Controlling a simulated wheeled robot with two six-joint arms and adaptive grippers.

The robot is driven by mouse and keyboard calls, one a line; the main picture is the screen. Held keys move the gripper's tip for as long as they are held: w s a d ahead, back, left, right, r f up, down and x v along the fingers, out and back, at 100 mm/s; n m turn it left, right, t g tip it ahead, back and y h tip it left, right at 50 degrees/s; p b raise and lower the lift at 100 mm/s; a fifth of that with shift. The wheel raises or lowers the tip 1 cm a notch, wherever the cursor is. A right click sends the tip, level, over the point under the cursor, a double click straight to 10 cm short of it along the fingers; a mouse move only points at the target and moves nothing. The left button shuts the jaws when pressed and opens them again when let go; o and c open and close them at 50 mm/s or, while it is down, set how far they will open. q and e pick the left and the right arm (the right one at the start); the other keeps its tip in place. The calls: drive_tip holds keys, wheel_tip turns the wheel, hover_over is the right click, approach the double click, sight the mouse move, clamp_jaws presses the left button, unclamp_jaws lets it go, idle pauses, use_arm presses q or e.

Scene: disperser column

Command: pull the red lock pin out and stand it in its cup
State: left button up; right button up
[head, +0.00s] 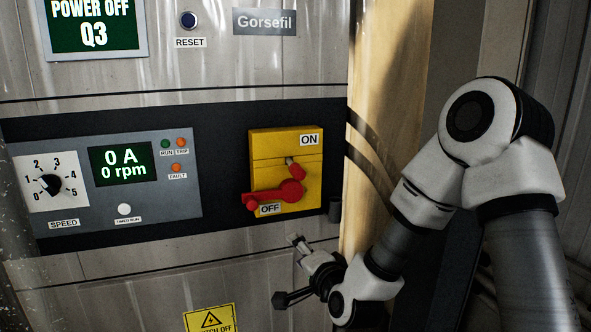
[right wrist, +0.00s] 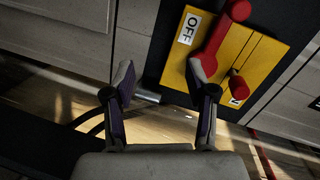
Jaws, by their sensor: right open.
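The red lock pin (head: 295,168) sits in the yellow switch box (head: 262,151), below the ON label and just above the red handle's hub. The red switch handle (head: 270,194) points left, by the OFF label. A small dark cup (head: 335,211) is beside the box's lower right corner; it looks empty, but its inside is hard to see. My right gripper (head: 289,270) is open and empty, below the box. In the right wrist view the pin (right wrist: 236,87) lies right of my gripper (right wrist: 160,72), and the cup (right wrist: 148,97) shows between the fingers. My left gripper is not in view.
A control panel with a speed knob (head: 53,184) and a display (head: 122,164) is left of the switch box. A yellow warning sign (head: 210,318) is below. A pale upright panel (head: 368,110) stands right of the box. The space before the box is clear.

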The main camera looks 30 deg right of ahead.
sight(301, 177)
use_arm(q)
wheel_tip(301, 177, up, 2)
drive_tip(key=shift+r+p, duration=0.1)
drive_tip(key=shift+p, duration=0.6)
use_arm(e)
drive_tip(key=d+r+m+t+h, duration=0.2)
drive_tip(key=d+r+m, duration=0.1)
drive_tip(key=r, duration=1)
drive_tip(key=shift+s+m+t, duration=0.2)
drive_tip(key=shift+m+t, duration=0.2)
drive_tip(key=shift+m, duration=0.3)
drive_tip(key=p+x, duration=0.1)
drive_tip(key=x, duration=0.3)
drive_tip(key=shift+w+r+p, duration=0.2)
drive_tip(key=shift+w+p, duration=0.15)
drive_tip(key=shift+p, duration=0.05)
drive_tip(key=shift+f+b+x, duration=0.2)
drive_tip(key=shift+b+x, duration=0.1)
drive_tip(key=shift+x, duration=1.9)
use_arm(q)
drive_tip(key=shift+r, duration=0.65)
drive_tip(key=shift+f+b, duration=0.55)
